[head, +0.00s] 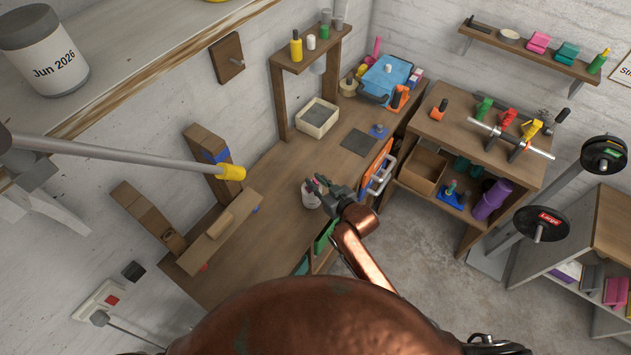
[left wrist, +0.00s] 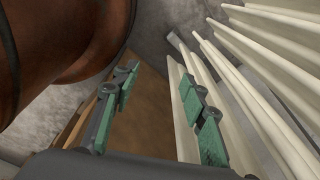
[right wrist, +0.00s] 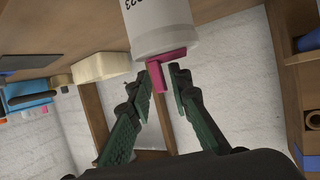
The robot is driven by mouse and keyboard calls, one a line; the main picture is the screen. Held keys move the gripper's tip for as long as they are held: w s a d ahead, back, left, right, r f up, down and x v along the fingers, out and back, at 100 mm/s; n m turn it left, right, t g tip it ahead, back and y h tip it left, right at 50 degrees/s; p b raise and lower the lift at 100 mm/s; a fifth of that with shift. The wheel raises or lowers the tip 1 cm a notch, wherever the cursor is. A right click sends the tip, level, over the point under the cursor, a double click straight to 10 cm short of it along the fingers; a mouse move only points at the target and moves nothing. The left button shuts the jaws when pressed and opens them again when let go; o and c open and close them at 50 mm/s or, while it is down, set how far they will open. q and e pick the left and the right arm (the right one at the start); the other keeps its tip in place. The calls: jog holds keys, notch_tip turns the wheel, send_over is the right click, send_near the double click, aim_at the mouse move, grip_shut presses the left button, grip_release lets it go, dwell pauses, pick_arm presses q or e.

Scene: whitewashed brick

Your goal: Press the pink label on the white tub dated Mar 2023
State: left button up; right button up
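A white tub (right wrist: 160,22) is at the top of the right wrist view. Its dark print, partly cut off, shows the end of 2023. The pink label (right wrist: 166,64) has a flat bar against the tub's near end and a tab between my right fingertips. My right gripper (right wrist: 164,80) is closed in on that tab. In the head view my right gripper (head: 320,186) is beside a small white tub (head: 309,199) on the bench. Another white tub (head: 46,60), marked Jun 2026, stands on the upper left shelf. My left gripper (left wrist: 160,88) is open and empty.
The wooden bench (head: 262,205) holds a cream tray (head: 317,118) and a blue box (head: 385,75) further back. Pale ridges (left wrist: 240,80) stand close to my left gripper.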

jog(key=shift+o, duration=0.7)
jog(key=shift+s+d, duration=0.1)
jog(key=shift+s, duration=0.05)
jog(key=v, duration=1.1)
jog(key=shift+s+r, duration=0.2)
jog(key=shift+s, duration=0.1)
jog(key=shift+d, duration=0.15)
